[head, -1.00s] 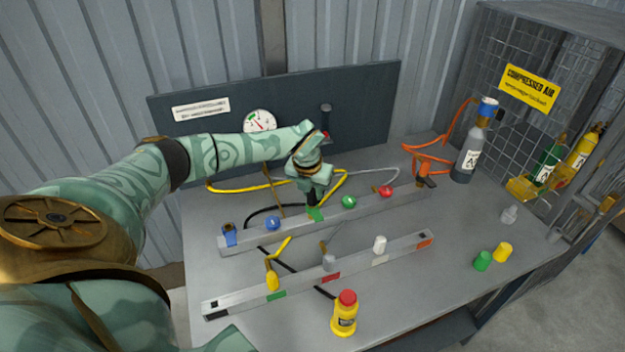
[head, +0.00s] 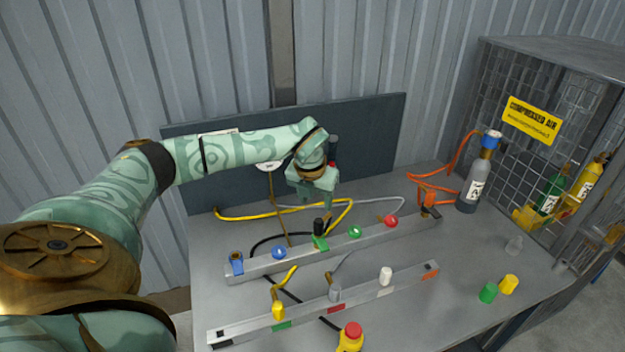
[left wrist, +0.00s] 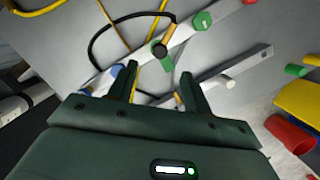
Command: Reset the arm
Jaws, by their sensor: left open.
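My left gripper (head: 320,204) is open and empty, just above a black-topped fitting (head: 319,228) with a green base on the rear rail (head: 375,233). In the left wrist view its two fingers (left wrist: 160,80) are spread, and the black fitting (left wrist: 159,49) lies beyond the fingertips, apart from them. My left arm reaches in from the left, bent at the wrist. My right gripper is out of view.
The rear rail also holds blue (head: 279,252), green (head: 355,232) and red (head: 390,221) knobs. The front rail (head: 360,289) carries a yellow plug and other fittings. A yellow bottle with a red cap (head: 352,332) stands in front. A grey cylinder (head: 474,185) stands by the cage.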

